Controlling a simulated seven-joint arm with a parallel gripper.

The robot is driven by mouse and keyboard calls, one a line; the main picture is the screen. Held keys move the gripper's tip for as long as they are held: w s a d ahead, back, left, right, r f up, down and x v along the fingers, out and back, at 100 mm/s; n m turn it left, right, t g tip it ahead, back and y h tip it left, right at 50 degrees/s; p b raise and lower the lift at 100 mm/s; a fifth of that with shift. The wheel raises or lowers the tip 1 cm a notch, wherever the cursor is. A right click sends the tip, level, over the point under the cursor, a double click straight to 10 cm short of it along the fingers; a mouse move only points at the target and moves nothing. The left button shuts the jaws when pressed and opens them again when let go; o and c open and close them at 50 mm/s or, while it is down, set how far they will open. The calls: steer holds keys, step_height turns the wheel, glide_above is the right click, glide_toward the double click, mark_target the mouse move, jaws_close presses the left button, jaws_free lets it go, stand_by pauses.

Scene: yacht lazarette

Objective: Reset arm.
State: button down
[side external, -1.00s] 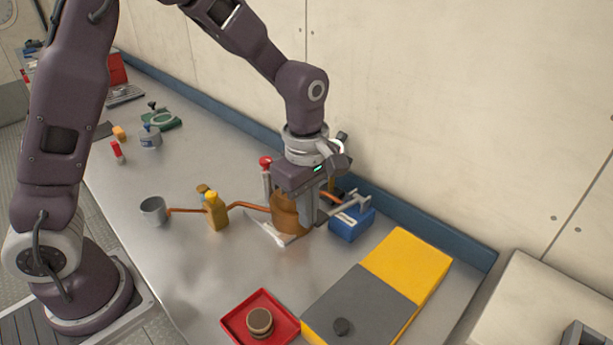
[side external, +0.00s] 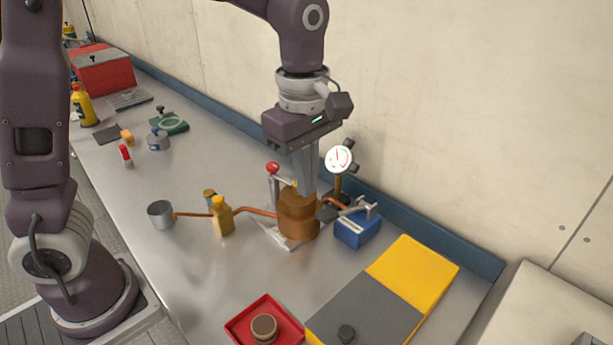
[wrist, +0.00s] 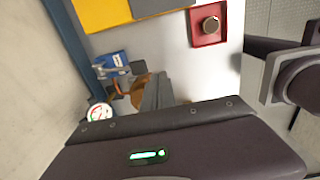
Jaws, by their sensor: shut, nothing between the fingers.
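My gripper (side external: 307,190) points straight down with its fingers together and empty. Its tips are at or just above the top of a brown, rounded two-tier body (side external: 298,222) on the bench; I cannot tell whether they touch. In the wrist view the fingers of my gripper (wrist: 156,98) partly hide the brown body (wrist: 139,92). A red-knobbed lever (side external: 272,169) stands to its left, and a white dial gauge (side external: 339,158) stands behind it on the right.
A blue box (side external: 357,231) with a metal clamp sits close on the right. Copper-coloured piping runs left past a yellow bottle (side external: 222,218) to a grey cup (side external: 160,215). A red tray (side external: 241,327) and a yellow-grey case (side external: 423,268) are in front. The wall rises behind.

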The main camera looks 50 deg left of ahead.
steer(key=s+a+r+m+t, duration=0.2)
steer(key=s+a+m, duration=0.1)
steer(key=s+m, duration=0.6)
steer(key=s+a+r+m+t, duration=0.3)
steer(key=s+a+m, duration=0.1)
steer(key=s+m, duration=0.5)
steer(key=shift+s, duration=0.3)
steer(key=shift+r, duration=0.1)
